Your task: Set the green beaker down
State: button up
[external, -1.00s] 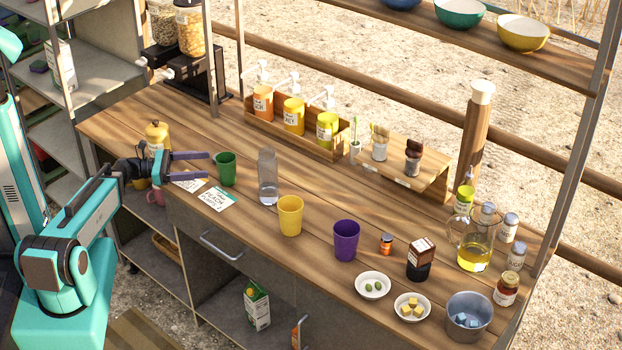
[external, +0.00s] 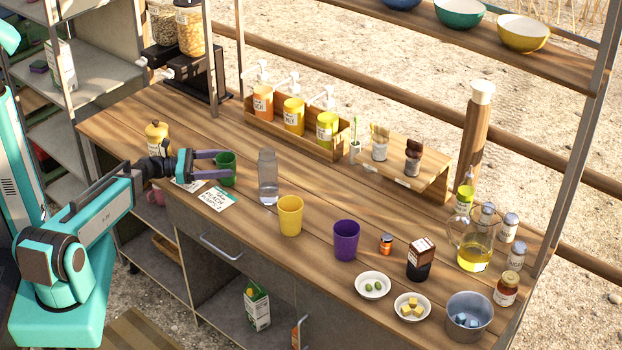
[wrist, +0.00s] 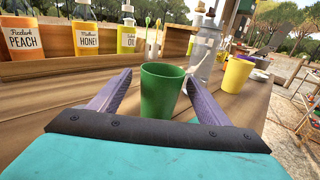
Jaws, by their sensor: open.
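The green beaker (external: 227,169) stands upright on the wooden counter, left of the clear bottle. It also shows in the wrist view (wrist: 162,92), between the two purple fingers. My gripper (external: 213,168) is open, with one finger on each side of the beaker. In the wrist view my gripper (wrist: 158,97) shows a gap between each finger and the beaker's sides.
A clear bottle (external: 268,178) and a yellow cup (external: 290,216) stand to the right. A label card (external: 217,199) lies in front of the beaker. A box of pump bottles (external: 296,125) stands behind. A purple cup (external: 346,240) is further right.

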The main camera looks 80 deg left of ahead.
jog(key=shift+w, duration=0.1)
jog(key=shift+w+r+p, duration=0.1)
jog(key=shift+w+p, duration=0.5)
jog(key=shift+w, duration=0.05)
jog(key=shift+w+d+p, duration=0.1)
jog(key=shift+w+p, duration=0.7)
jog(key=shift+w, duration=1.05)
jog(key=shift+c, duration=0.3)
jog(key=c, duration=1.2)
jog(key=shift+r+b, duration=1.35)
jog(key=shift+r, duration=3.5)
